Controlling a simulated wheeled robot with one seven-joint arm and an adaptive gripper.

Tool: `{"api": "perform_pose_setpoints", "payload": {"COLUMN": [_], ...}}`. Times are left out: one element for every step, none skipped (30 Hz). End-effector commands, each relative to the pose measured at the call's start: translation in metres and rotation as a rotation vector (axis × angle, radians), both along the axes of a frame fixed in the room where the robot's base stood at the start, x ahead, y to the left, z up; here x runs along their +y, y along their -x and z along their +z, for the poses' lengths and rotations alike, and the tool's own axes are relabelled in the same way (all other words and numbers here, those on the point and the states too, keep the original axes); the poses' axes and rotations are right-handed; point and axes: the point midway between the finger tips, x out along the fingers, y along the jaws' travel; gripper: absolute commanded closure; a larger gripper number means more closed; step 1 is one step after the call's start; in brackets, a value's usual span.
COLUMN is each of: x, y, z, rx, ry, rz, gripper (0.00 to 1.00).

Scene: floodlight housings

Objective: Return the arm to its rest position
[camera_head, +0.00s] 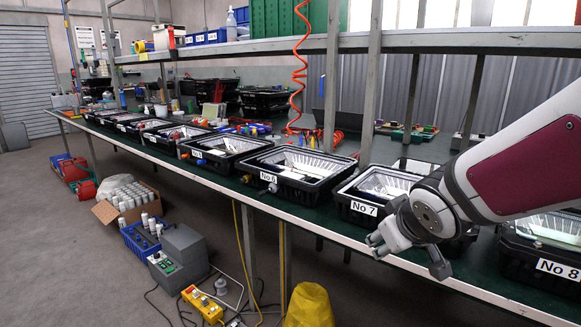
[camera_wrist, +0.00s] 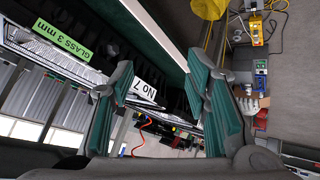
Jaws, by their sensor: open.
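My gripper (camera_head: 408,259) hangs at the end of my arm, on the right of the head view, in front of the bench's front edge and beside the floodlight housing No 7 (camera_head: 357,208). In the wrist view my gripper (camera_wrist: 160,75) has its two green-padded fingers wide apart, with nothing held between them. The housing's No 7 label (camera_wrist: 147,93) shows behind the fingers there, with a green "GLASS 3 mm" label (camera_wrist: 62,32) at upper left. My arm hides the right part of housing No 7 in the head view.
Housing No 6 (camera_head: 315,190) and several more stand in a row along the bench (camera_head: 330,224). Housing No 8 (camera_head: 540,262) is right of my gripper. A shelf (camera_head: 440,40) on posts runs above. A yellow bag (camera_head: 309,305) and grey control box (camera_head: 182,258) are on the floor.

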Motion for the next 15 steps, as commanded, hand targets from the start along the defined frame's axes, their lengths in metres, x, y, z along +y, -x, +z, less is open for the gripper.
{"api": "perform_pose_setpoints", "payload": {"x": [-0.01,-0.015,-0.022,-0.026,-0.029,-0.032,-0.033,-0.034,-0.033,-0.032,-0.031,-0.028,-0.026,-0.024,-0.021], "y": [0.022,0.037,0.057,0.073,0.089,0.111,0.128,0.145,0.166,0.181,0.195,0.213,0.225,0.237,0.251], "z": [0.008,0.009,0.011,0.012,0.012,0.013,0.013,0.013,0.013,0.012,0.012,0.011,0.011,0.01,0.01], "rx": [0.033,0.063,0.105,0.136,0.168,0.211,0.245,0.28,0.324,0.357,0.388,0.427,0.453,0.48,0.513], "ry": [0.012,0.015,0.015,0.012,0.008,-0.002,-0.011,-0.022,-0.038,-0.051,-0.065,-0.081,-0.093,-0.106,-0.122], "rz": [-0.054,-0.089,-0.135,-0.166,-0.195,-0.23,-0.256,-0.278,-0.303,-0.318,-0.331,-0.344,-0.352,-0.358,-0.363], "gripper": [0.57,0.57,0.57,0.57,0.57,0.57,0.57,0.57,0.57,0.57,0.57,0.57,0.57,0.57,0.57]}}
